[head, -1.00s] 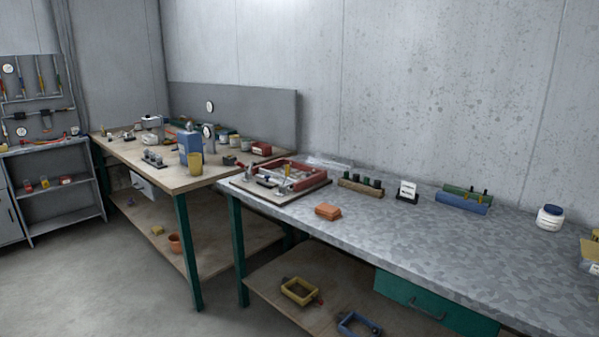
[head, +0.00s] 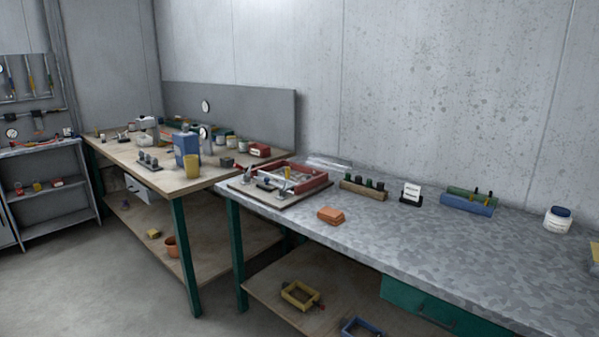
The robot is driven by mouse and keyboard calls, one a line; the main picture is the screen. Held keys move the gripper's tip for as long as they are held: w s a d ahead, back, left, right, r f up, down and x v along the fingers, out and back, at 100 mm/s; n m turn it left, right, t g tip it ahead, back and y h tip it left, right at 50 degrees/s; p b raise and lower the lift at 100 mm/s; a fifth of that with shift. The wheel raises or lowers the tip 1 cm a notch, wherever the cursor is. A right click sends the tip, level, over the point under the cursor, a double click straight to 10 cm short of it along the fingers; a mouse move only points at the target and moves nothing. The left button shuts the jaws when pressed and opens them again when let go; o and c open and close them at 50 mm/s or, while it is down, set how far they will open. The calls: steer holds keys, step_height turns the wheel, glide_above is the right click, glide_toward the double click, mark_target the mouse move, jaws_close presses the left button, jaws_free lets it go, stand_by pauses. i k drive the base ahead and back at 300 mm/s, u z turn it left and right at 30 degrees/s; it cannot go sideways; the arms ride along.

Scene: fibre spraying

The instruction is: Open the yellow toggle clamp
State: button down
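A clamping fixture with a red frame (head: 312,184) sits on a flat base board (head: 290,204) at the left end of the grey mottled bench. A small upright yellow part (head: 287,172) stands at the frame; it looks like the yellow toggle clamp, but it is too small to tell whether its lever is open or closed. Other small clamp parts with dark and red handles sit at the board's left side. My gripper is not in view.
The grey bench (head: 440,250) has free room at its front middle. An orange block stack (head: 330,216), a rack of dark bottles (head: 364,190) and a white jar (head: 557,219) stand on it. A wooden table (head: 200,180) with a blue canister (head: 187,150) adjoins at left.

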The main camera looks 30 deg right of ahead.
mark_target(287, 170)
steer(key=i, duration=0.85)
steer(key=u, duration=0.05)
